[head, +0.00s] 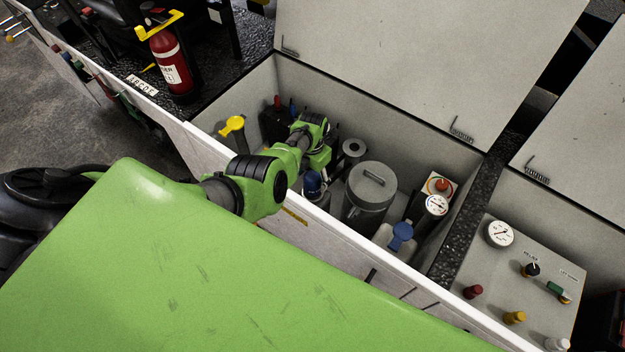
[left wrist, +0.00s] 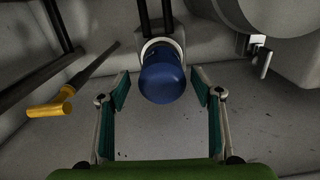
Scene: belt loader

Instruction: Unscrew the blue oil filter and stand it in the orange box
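The blue oil filter (head: 313,185) sits inside the open bay, mostly hidden by my arm and the bay wall in the head view. In the left wrist view the blue filter (left wrist: 162,78) hangs from a pale round mount, its rounded end towards the camera. My left gripper (head: 318,162) is in the bay near it. The left wrist view shows this gripper (left wrist: 161,88) open, one finger each side of the filter, with a gap on both sides. No orange box shows in either view. My right gripper is not in view.
A yellow-handled dipstick (head: 232,124) stands left in the bay; its handle (left wrist: 50,108) shows in the left wrist view. A grey canister (head: 369,195), blue-capped tank (head: 402,234) and gauge (head: 436,205) stand right of the filter. The white front wall (head: 330,225) borders the bay.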

